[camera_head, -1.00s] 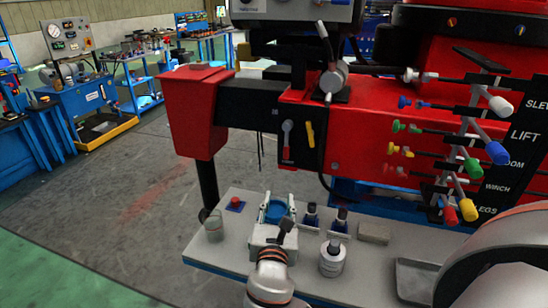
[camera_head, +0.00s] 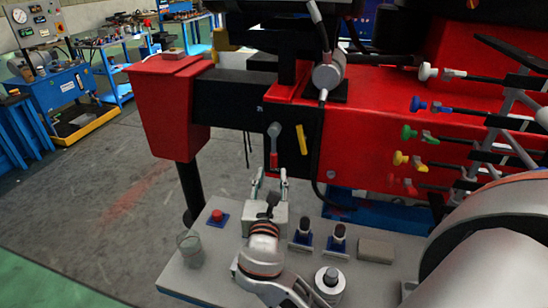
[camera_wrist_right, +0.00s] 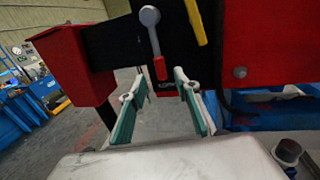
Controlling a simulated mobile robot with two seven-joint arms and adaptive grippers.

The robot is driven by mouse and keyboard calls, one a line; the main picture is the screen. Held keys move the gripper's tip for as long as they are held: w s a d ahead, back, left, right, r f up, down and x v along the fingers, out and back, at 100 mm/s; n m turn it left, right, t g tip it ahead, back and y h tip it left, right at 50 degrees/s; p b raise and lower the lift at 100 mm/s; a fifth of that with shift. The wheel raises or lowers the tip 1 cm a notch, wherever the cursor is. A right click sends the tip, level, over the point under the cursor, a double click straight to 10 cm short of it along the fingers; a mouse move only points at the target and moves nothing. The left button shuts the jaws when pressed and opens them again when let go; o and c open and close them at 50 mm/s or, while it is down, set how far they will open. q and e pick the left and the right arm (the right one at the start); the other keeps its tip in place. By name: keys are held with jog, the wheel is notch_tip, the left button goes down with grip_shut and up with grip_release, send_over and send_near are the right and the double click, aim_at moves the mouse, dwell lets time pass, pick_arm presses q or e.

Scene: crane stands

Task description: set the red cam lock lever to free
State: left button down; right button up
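The cam lock lever (camera_head: 273,145) has a grey round pivot and arm with a red grip at its lower end. It hangs almost straight down on the black plate of the red crane beam. It also shows in the right wrist view (camera_wrist_right: 155,45), tilted slightly. My right gripper (camera_head: 271,181) is open, with its two fingers pointing up just below the lever. In the right wrist view the gripper (camera_wrist_right: 159,88) has its fingers apart, the red grip appearing between and beyond the tips; I see no contact. My left gripper is not in view.
A yellow lever (camera_head: 302,139) sits close to the right of the cam lock lever. A row of coloured valve handles (camera_head: 408,158) stands further right. Below, a grey bench (camera_head: 215,263) holds a red button (camera_head: 218,216), a glass jar and small parts. A black hose hangs at right.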

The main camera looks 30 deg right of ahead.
aim_at(274, 161)
jog(key=shift+x, duration=3.55)
grip_shut()
